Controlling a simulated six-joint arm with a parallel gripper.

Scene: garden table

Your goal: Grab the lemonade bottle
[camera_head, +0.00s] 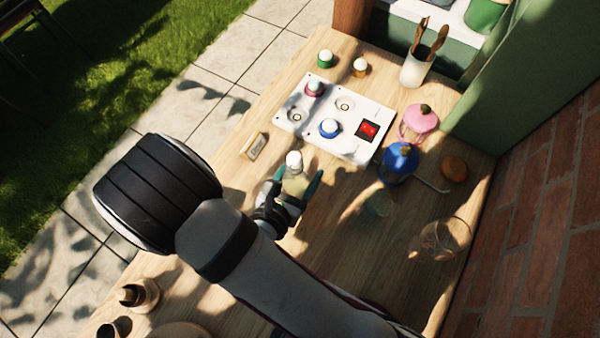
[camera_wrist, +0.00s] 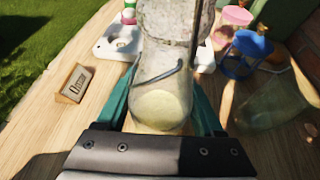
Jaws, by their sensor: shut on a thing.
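The lemonade bottle (camera_wrist: 162,85) is clear glass with a wire clip and pale yellow liquid low inside. It stands between the two teal fingers of my gripper (camera_wrist: 165,105), which is shut on it. In the head view the bottle (camera_head: 295,163) shows its white top just beyond my gripper (camera_head: 293,186), over the wooden table (camera_head: 350,215). I cannot tell whether its base touches the table. The bottle's upper end is cut off in the wrist view.
A white panel (camera_head: 293,94) with knobs and a red switch (camera_head: 368,130) lies beyond the bottle. A small wooden sign (camera_head: 254,146) stands left. Blue (camera_head: 399,160) and pink (camera_head: 418,121) lidded containers and a clear glass (camera_head: 446,238) stand right.

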